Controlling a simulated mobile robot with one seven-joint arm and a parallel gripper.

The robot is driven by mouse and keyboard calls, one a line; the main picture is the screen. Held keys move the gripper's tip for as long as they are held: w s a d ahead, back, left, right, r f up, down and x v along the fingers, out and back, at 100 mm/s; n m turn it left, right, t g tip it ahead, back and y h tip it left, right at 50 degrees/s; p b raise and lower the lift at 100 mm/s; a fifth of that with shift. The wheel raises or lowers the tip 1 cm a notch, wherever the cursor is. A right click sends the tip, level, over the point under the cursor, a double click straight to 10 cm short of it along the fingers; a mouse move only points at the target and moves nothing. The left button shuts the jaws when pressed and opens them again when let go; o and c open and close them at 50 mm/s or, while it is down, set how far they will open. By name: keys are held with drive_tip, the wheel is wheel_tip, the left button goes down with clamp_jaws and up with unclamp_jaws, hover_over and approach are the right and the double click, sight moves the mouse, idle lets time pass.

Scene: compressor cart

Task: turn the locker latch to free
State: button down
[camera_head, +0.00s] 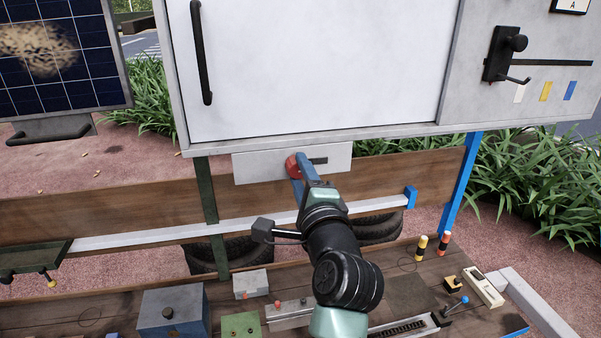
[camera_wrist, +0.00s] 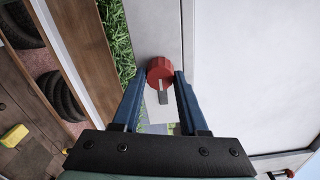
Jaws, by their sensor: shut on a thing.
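The locker latch is a round red knob (camera_head: 293,166) on a pale plate (camera_head: 245,166) below the white locker door (camera_head: 320,70). My gripper (camera_head: 297,170) reaches up to the latch from below and partly covers it. In the wrist view the red knob (camera_wrist: 160,70) sits between the tips of my gripper's two blue fingers (camera_wrist: 160,80), which are shut on it. A small grey tab (camera_wrist: 163,98) shows beside the knob there. A dark slot or mark (camera_head: 318,161) is on the plate to the right of the knob. The locker door looks shut.
A black door handle (camera_head: 202,52) is at the door's left. A black crank (camera_head: 505,55) sits on the right panel. A solar panel (camera_head: 62,55) stands at left. The wooden deck (camera_head: 400,290) below holds several boxes and small fittings. A blue post (camera_head: 459,185) stands at right.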

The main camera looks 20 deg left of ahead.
drive_tip(key=shift+c, duration=2.2)
unclamp_jaws()
drive_tip(key=b+v, duration=0.5)
drive_tip(key=v, duration=0.8)
drive_tip(key=s+d+r+n+t+h+b, duration=0.4)
drive_tip(key=s+d+r+n+t+h, duration=0.1)
drive_tip(key=r, duration=0.4)
drive_tip(key=s+d+r+n+t+h+b, duration=0.3)
drive_tip(key=s+d+r+n+t+h, duration=0.2)
drive_tip(key=d+r+n+t, duration=0.1)
wheel_tip(320, 180, up, 3)
drive_tip(key=n+t, duration=0.1)
drive_tip(key=n, duration=0.1)
drive_tip(key=shift+s+d+r+n+b, duration=0.15)
drive_tip(key=shift+s+d+n+b, duration=0.05)
drive_tip(key=shift+n+b, duration=0.15)
